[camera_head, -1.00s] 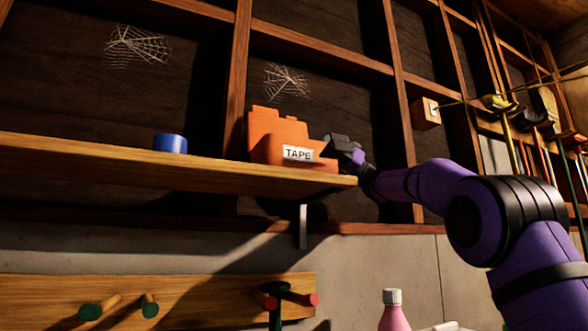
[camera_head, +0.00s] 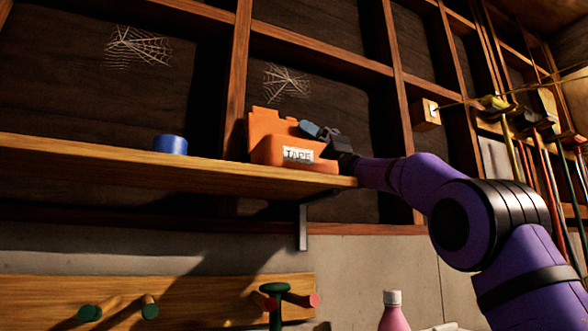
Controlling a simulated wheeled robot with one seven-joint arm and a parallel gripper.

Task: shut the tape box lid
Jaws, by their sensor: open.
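The orange tape box (camera_head: 270,152) with a "TAPE" label (camera_head: 298,155) stands near the right end of the wooden shelf. Its lid (camera_head: 275,125) stands raised at the back of the box, so the box looks open. The inside of the box is hidden by its front wall and the low view. My gripper (camera_head: 312,131) is open, reaching in from the right at the box's upper right, in front of the lid's right part. I cannot tell whether it touches the lid.
A blue tape roll (camera_head: 171,145) sits on the shelf (camera_head: 120,160) left of the box, with clear shelf between. A metal bracket (camera_head: 303,228) is under the shelf. Below are a peg board (camera_head: 190,295) and a pink bottle (camera_head: 394,312). Tools hang at right.

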